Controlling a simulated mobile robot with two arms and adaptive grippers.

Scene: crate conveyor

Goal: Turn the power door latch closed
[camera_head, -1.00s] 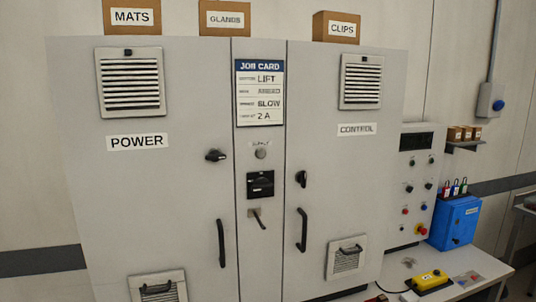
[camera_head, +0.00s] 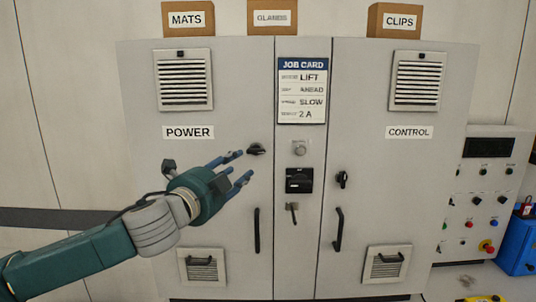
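The grey POWER door (camera_head: 180,110) is shut flush on the left of the cabinet. Its black latch (camera_head: 256,149) sits near the door's right edge, with its knob lying roughly sideways. My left gripper (camera_head: 243,167) comes in from the left with its fingers spread and empty. The fingertips are just left of and below the latch in the picture; I cannot tell whether they touch it. The CONTROL door's black latch (camera_head: 342,180) on the right stands upright. My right gripper is not in view.
A black vertical door handle (camera_head: 257,230) is below the POWER latch. Between the doors are a job card (camera_head: 302,91), a black switch (camera_head: 299,180) and a small lever (camera_head: 292,212). A button panel (camera_head: 481,190) and blue box (camera_head: 519,243) stand at the right.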

